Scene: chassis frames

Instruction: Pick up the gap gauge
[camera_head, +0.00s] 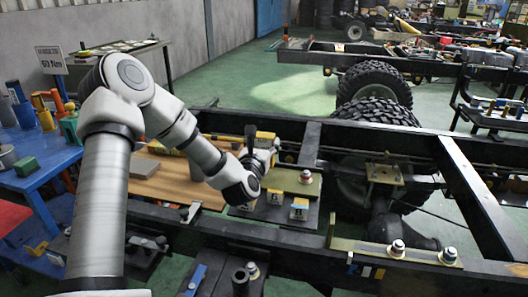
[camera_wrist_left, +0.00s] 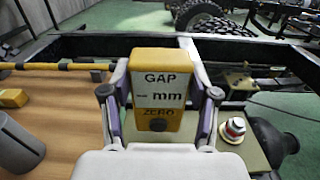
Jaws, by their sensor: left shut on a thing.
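The gap gauge (camera_wrist_left: 158,70) is a yellow block with a white face that reads GAP, mm and ZERO, with a dark round button below. In the left wrist view it stands upright between the two fingers of my left gripper (camera_wrist_left: 160,108), one finger against each side. My left gripper is shut on it. The gauge is mostly hidden there. My right gripper is not in view.
A black chassis frame (camera_head: 312,147) with crossbars fills the middle and right. A bolt (camera_wrist_left: 235,129) stands right of the gripper.

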